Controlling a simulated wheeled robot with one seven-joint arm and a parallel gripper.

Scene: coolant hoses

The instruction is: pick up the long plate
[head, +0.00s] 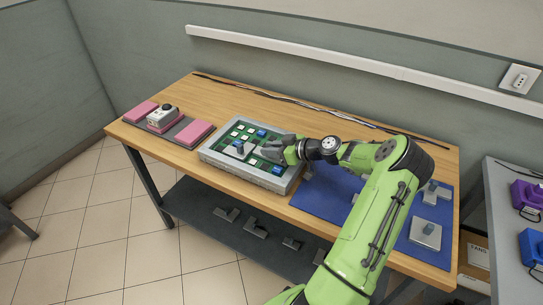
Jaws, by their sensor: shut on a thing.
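A grey tray (222,170) on the wooden bench holds a green board with small white squares and blue blocks. A light grey plate with a small raised post, which looks like the long plate (238,151), is at the middle of the board. My gripper (261,154) reaches in from the right, low over the board, and is shut on this plate. The fingers hide part of the plate. I cannot tell whether the plate touches the board.
Pink pads and a white device (162,117) lie on the left of the bench. A blue mat (317,200) on the right holds grey plates with knobs (425,233). Dark cables (320,110) run along the back. A lower shelf (205,210) holds several grey parts.

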